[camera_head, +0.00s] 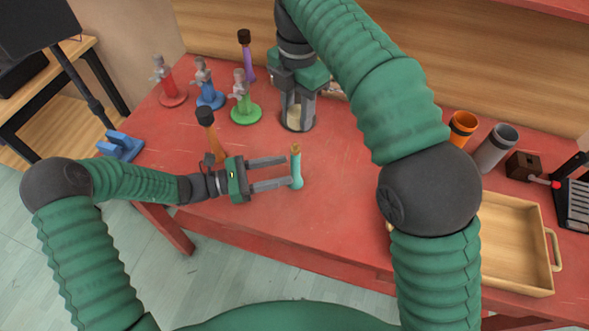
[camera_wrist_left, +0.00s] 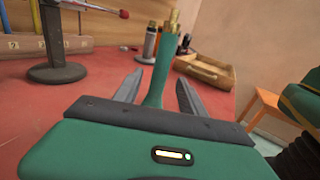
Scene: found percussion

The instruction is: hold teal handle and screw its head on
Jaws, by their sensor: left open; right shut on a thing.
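The teal handle (camera_head: 298,171) stands upright with a brass-coloured tip at its top. In the left wrist view the handle (camera_wrist_left: 158,75) rises between the two fingers. My left gripper (camera_head: 289,172) is open, one finger on each side of the handle; gaps show, so it does not clamp it. My right gripper (camera_head: 298,112) is farther back, pointing down and shut on a pale thing over a dark round base (camera_head: 291,125). Its fingers partly hide that thing, and I cannot tell whether it is the head.
Red (camera_head: 171,98), blue (camera_head: 211,99) and green (camera_head: 246,113) stands are at the back left. An orange stick with a black head (camera_head: 205,116) stands behind my left wrist. A wooden tray (camera_head: 518,282) and orange (camera_head: 463,127) and grey (camera_head: 492,152) cups are at the right.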

